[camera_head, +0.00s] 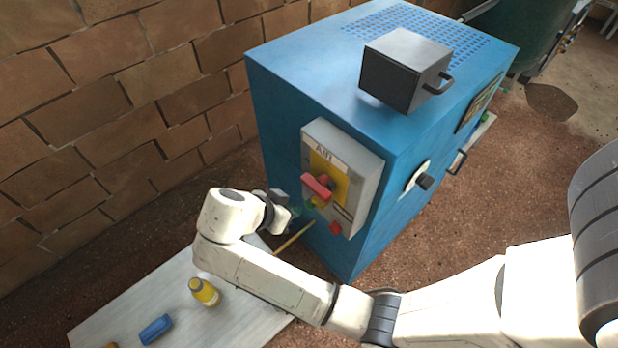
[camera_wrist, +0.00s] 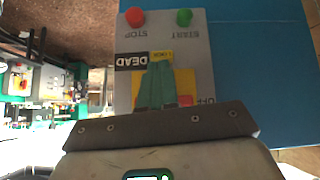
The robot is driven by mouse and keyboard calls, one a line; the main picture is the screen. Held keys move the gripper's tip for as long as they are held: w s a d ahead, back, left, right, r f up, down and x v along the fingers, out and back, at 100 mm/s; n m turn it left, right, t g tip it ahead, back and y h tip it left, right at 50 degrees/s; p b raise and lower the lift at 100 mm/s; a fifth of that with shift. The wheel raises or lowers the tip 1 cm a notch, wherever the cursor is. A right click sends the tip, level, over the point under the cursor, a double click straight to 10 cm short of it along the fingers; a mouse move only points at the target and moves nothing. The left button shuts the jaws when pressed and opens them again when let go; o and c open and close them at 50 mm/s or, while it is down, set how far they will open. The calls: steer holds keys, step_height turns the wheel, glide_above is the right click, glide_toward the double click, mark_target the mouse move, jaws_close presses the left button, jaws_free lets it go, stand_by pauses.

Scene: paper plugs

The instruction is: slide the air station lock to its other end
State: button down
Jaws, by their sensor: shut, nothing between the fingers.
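The air station (camera_head: 372,165) is a grey box marked AIR on the side of a blue cabinet, with a yellow plate and a red handle (camera_head: 317,186). In the wrist view its panel (camera_wrist: 205,70) appears upside down, with DEAD and OFF lettering. My gripper (camera_head: 297,209) is in front of the lower part of the station. In the wrist view its green fingers (camera_wrist: 160,66) are together and empty, reaching over the yellow plate near a small yellow label (camera_wrist: 162,55). The fingers cover much of the plate, and I cannot make out the lock or whether they touch it.
A red STOP button (camera_wrist: 135,17) and a green START button (camera_wrist: 184,17) sit near the fingers. A dark box (camera_head: 390,80) stands on the blue cabinet (camera_head: 290,75). A pale board (camera_head: 240,320) below holds a yellow bottle (camera_head: 204,292) and a blue object (camera_head: 156,329). A brick wall is left.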

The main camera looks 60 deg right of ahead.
steer(key=m+p, duration=0.1)
steer(key=p, duration=0.1)
glide_toward(317, 198)
steer(key=shift+h, duration=0.3)
steer(key=p+x, duration=0.1)
steer(key=x, duration=0.5)
steer(key=shift+a+f, duration=0.15)
steer(key=shift+a, duration=0.05)
steer(key=shift+f, duration=0.1)
step_height(317, 198, down, 3)
steer(key=b, duration=0.2)
steer(key=shift+b, duration=0.3)
steer(key=shift+s, duration=0.1)
